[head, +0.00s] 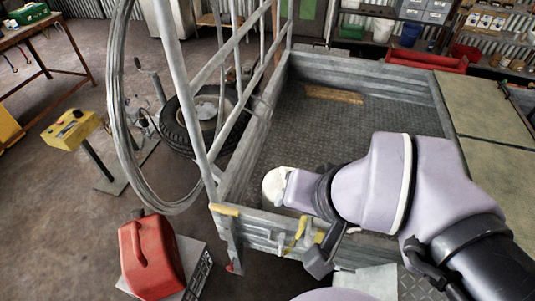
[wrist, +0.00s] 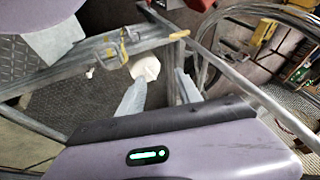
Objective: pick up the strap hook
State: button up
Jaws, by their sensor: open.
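A yellow strap (head: 296,236) with what looks like its hook hangs on the trailer's near side wall. Its metal parts are too small to tell apart. In the wrist view a yellow strip with grey metal (wrist: 112,46), likely the same strap and hook, lies up and left of my fingers. My gripper (wrist: 160,82) is open, its two pale fingers apart with no strap between them. A white rounded thing (wrist: 145,67) shows by the left fingertip; I cannot tell what it is. In the head view my arm hides part of the trailer wall near the strap.
The trailer's metal frame (head: 205,150) and coiled cable (head: 125,120) rise left of my arm. A red fuel can (head: 150,255) stands below left. A tyre (head: 200,122) and a yellow box on a stand (head: 70,130) are farther back. The trailer bed (head: 350,118) is mostly clear.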

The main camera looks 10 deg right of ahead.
jog(key=w+f+g+p, duration=0.1)
jog(key=w+f+g, duration=0.1)
jog(key=w+f, duration=0.4)
jog(key=g+h+p, duration=0.1)
jog(key=g+p, duration=0.1)
send_over(282, 240)
jog(key=w, duration=0.2)
notch_tip(282, 240, down, 9)
jog(key=shift+m+g+h, duration=0.3)
jog(key=shift+g+h, duration=0.1)
jog(key=shift+g, duration=0.5)
notch_tip(282, 240, down, 24)
jog(key=b, duration=0.4)
jog(key=shift+s+f, duration=0.1)
jog(key=shift+s, duration=0.05)
jog(key=f+b, duration=0.1)
jog(key=f, duration=0.1)
jog(key=f+b, duration=0.1)
jog(key=f, duration=0.1)
jog(key=f+b, duration=0.1)
jog(key=f, duration=0.1)
jog(key=shift+s+d, duration=0.1)
jog(key=shift+s, duration=0.25)
jog(key=shift+r, duration=0.15)
grip_shut()
